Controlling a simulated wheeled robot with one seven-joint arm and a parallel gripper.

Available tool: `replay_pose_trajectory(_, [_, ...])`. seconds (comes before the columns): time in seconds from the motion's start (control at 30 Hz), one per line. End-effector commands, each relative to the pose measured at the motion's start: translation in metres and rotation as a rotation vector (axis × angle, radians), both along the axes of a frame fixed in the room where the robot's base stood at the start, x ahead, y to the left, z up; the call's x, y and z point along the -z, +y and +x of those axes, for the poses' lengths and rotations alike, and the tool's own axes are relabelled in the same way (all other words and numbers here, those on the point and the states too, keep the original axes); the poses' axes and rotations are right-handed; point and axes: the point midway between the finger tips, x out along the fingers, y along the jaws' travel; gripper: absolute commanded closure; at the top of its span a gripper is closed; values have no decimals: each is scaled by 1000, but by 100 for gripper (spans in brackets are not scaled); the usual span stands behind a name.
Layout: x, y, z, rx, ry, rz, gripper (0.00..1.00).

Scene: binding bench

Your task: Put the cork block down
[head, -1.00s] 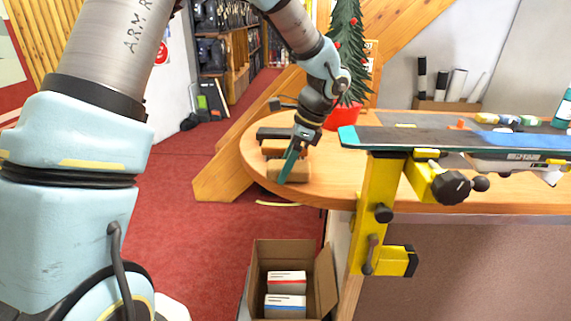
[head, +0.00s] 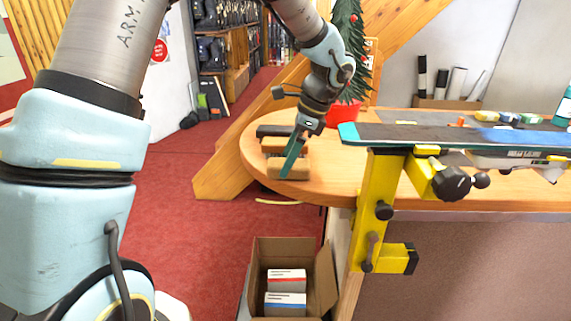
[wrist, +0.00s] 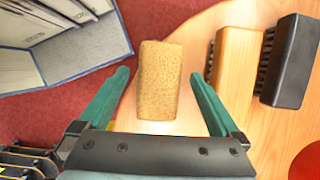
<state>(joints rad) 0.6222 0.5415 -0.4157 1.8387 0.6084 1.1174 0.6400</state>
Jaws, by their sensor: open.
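The cork block (wrist: 159,82) lies on the wooden table top between the two green fingers of my gripper (wrist: 160,100) in the wrist view. A gap shows on each side, so the fingers do not touch it. In the head view the cork block (head: 274,169) is at the rounded left end of the table (head: 325,183), partly hidden behind a finger. My gripper (head: 290,160) is open, low over the table there.
A wooden brush (wrist: 236,66) and a black brush (wrist: 290,62) lie right of the block in the wrist view. An open carton (head: 327,277) with boxes stands on the floor below. A ski (head: 450,136) sits in a yellow vise (head: 378,215) to the right.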

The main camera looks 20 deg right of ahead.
Motion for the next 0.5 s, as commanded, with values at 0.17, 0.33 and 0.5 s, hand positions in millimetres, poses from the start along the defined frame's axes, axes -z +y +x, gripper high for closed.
replay_pose_trajectory(0.17, [-34, -15, -6, 1, -3, -6, 1])
replay_pose_trajectory(0.33, [-65, -27, -12, 1, -1, -5, 1])
replay_pose_trajectory(0.5, [-86, -34, -15, 0, 1, -4, 1])
